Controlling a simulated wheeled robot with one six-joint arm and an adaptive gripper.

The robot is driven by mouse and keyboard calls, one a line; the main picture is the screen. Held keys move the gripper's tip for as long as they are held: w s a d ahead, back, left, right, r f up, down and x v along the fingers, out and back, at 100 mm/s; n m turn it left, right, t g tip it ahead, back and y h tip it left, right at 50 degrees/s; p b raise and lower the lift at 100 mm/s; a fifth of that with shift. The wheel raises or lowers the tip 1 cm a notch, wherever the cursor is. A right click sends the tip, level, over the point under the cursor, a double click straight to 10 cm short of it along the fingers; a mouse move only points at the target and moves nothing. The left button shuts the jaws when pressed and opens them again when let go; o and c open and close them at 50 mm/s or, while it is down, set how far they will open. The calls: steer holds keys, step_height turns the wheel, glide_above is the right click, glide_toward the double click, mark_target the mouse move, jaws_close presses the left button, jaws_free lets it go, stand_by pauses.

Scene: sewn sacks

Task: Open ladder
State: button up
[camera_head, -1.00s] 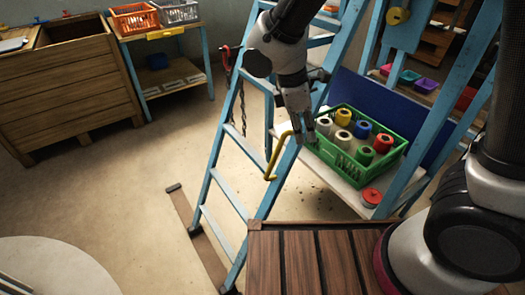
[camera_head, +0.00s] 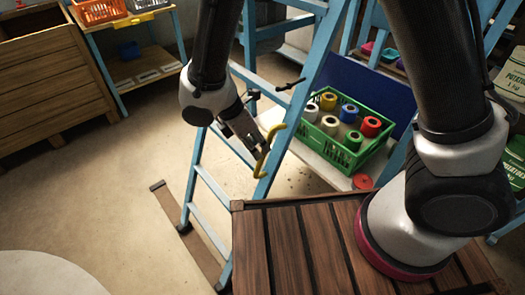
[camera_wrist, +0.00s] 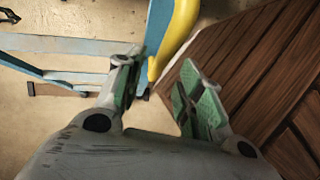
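The light blue ladder (camera_head: 263,188) stands on the floor left of the shelf, with its rails leaning. A bent yellow handle (camera_head: 273,150) is on its near rail. It also shows in the wrist view (camera_wrist: 178,38), at the top centre. My gripper (camera_head: 256,158) is beside the handle, on its left in the head view. In the wrist view the green-padded fingers (camera_wrist: 160,74) are apart with nothing held between them. The handle's lower end appears just beyond the gap between the fingertips. I cannot tell whether a finger touches it.
A slatted wooden surface (camera_head: 285,245) lies close on the right. A green crate (camera_head: 330,155) with several coloured spools stands on the shelf behind the ladder. A red round piece (camera_head: 362,181) lies beside it. A wooden cabinet (camera_head: 45,85) is at left. The floor between is open.

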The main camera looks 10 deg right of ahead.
mark_target(262, 152)
steer(key=x, duration=0.5)
steer(key=shift+d+f, duration=0.15)
steer(key=shift+f, duration=0.2)
jaws_close()
